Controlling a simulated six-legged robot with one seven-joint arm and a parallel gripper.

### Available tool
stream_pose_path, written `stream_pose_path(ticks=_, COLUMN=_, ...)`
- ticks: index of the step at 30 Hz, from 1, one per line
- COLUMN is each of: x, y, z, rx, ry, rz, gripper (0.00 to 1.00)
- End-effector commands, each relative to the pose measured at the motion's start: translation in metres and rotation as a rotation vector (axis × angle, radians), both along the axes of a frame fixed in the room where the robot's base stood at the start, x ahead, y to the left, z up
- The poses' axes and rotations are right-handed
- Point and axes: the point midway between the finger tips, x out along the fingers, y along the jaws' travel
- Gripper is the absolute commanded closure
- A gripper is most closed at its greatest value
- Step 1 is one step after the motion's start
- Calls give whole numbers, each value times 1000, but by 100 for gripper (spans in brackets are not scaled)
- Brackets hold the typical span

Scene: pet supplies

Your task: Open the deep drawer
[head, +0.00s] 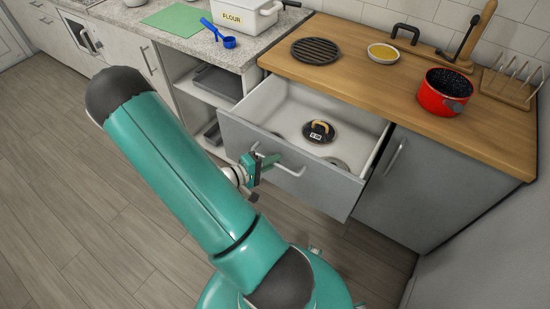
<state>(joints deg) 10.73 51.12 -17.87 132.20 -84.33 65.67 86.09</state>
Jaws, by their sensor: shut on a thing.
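The deep drawer (340,191) has a grey front and white inside walls. It stands well out from the cabinet under the wooden counter. A light bar handle (289,169) runs across its front. My gripper (262,162) is shut on the left part of this handle, and the fingers are small and partly hidden in the head view. Inside the drawer lie a dark round lid (318,132) with a tan handle and a flat round thing that is partly hidden by the drawer front.
The wooden counter (355,60) holds a red pot (444,92), a black round trivet (315,50) and a yellow-filled bowl (383,53). A grey cabinet door (405,190) is right of the drawer. Open shelves (213,98) are left. The wooden floor (80,190) is clear.

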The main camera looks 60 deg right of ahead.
Motion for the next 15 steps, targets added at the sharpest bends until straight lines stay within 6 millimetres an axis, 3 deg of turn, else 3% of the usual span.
stream_pose_path(ticks=15, x=1, y=13, z=1, rx=-5, ry=-2, rz=1, gripper=100)
